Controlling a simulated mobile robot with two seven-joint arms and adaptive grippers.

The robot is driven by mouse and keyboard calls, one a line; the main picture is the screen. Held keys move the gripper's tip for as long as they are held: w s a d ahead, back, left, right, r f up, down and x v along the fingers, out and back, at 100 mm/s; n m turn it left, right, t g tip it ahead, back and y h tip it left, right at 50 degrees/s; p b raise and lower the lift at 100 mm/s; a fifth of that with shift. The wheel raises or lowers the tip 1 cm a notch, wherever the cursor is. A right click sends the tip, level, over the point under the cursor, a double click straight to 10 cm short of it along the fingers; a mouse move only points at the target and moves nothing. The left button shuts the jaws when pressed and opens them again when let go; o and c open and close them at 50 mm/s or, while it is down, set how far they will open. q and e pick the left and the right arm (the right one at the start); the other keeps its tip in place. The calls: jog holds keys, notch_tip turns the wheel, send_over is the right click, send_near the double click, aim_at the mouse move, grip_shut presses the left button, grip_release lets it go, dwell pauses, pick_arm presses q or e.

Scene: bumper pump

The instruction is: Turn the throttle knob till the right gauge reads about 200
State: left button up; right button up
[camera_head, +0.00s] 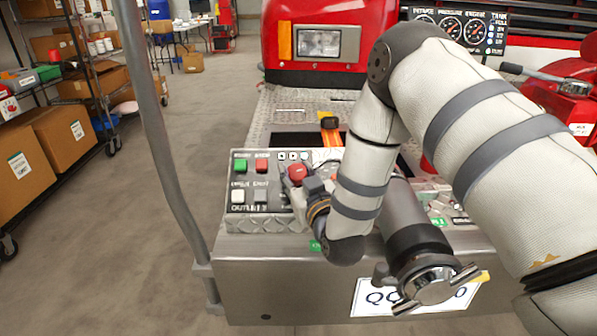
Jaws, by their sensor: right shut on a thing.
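My right arm enters from the right, bends at the top and comes down over the bumper. Its gripper (298,180) is at the control panel (240,208), shut on a red knob (297,172), which I take to be the throttle knob. My wrist and forearm hide part of the panel around it. The right gauge (475,32), labelled ENGINE, is at the top right beside two other round gauges; its needle is too small to read. My left gripper is not in view.
The panel has green (240,165), red (262,165) and white (237,196) buttons. A dark pipe with a silver lugged cap (432,285) juts out below my forearm. A grey upright pole (158,130) stands left of the bumper. Open floor lies further left, before shelves with boxes.

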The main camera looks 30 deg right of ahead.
jog(key=o, duration=1.2)
jog(key=shift+f, duration=0.1)
jog(key=shift+v, duration=6)
